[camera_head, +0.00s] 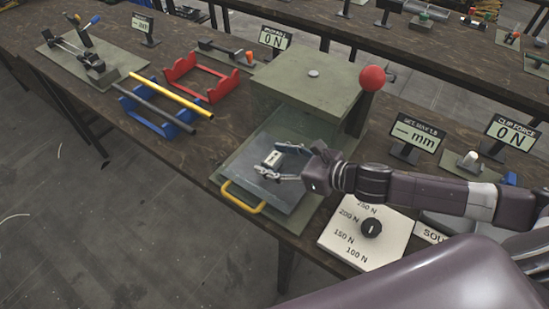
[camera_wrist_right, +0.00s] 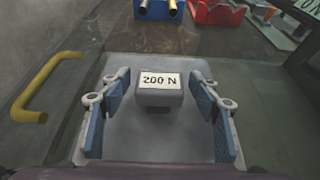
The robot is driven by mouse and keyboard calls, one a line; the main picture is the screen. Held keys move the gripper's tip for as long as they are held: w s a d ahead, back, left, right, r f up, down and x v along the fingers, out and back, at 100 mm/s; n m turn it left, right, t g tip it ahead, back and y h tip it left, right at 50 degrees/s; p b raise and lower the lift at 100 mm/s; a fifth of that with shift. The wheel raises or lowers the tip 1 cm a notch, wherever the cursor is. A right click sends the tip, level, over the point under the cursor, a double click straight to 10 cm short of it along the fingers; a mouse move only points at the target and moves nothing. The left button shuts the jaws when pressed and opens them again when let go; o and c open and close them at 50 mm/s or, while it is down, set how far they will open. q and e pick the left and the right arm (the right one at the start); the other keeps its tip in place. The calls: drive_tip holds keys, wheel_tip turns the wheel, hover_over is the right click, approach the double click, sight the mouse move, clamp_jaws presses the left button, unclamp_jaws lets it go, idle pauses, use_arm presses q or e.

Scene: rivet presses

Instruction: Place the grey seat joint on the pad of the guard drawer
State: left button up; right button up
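The grey seat joint (camera_head: 271,158) is a small block with a white label reading "200 N" in the right wrist view (camera_wrist_right: 159,95). It appears to rest upright on the grey pad (camera_head: 291,191) of the pulled-out guard drawer, whose yellow handle (camera_head: 241,199) faces the table's front edge. The pad also shows in the right wrist view (camera_wrist_right: 160,146). My right gripper (camera_head: 277,162) is low over the pad, with its fingers spread on both sides of the joint. The right wrist view shows gaps between the blue finger pads and the joint. My left gripper is out of view.
The green press housing (camera_head: 310,84) with a red ball knob (camera_head: 372,78) stands behind the drawer. A dial panel (camera_head: 367,232) lies to its right. A blue rack (camera_head: 158,113) with two bars and a red rack (camera_head: 201,77) stand to the left.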

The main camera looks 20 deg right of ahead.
sight(279, 161)
drive_tip(key=shift+r, duration=0.15)
drive_tip(key=shift+s+r, duration=0.1)
drive_tip(key=b+v, duration=0.1)
drive_tip(key=v, duration=0.4)
drive_tip(key=shift+s+d+b, duration=0.2)
drive_tip(key=shift+d+b, duration=0.05)
drive_tip(key=shift+b, duration=0.15)
drive_tip(key=shift+s+d, duration=0.15)
drive_tip(key=shift+s, duration=0.15)
drive_tip(key=shift+s+d+r, duration=0.3)
drive_tip(key=shift+s+d, duration=0.05)
drive_tip(key=shift+d, duration=0.15)
drive_tip(key=shift+s+d+r, duration=0.25)
drive_tip(key=shift+s+r, duration=0.05)
drive_tip(key=shift+s, duration=0.35)
drive_tip(key=shift+s+r, duration=0.1)
drive_tip(key=shift+r, duration=0.2)
drive_tip(key=shift+s+d+r+p, duration=0.2)
drive_tip(key=shift+s+d+p, duration=0.1)
drive_tip(key=shift+p, duration=0.35)
drive_tip(key=shift+p+v, duration=0.6)
drive_tip(key=shift+v, duration=0.2)
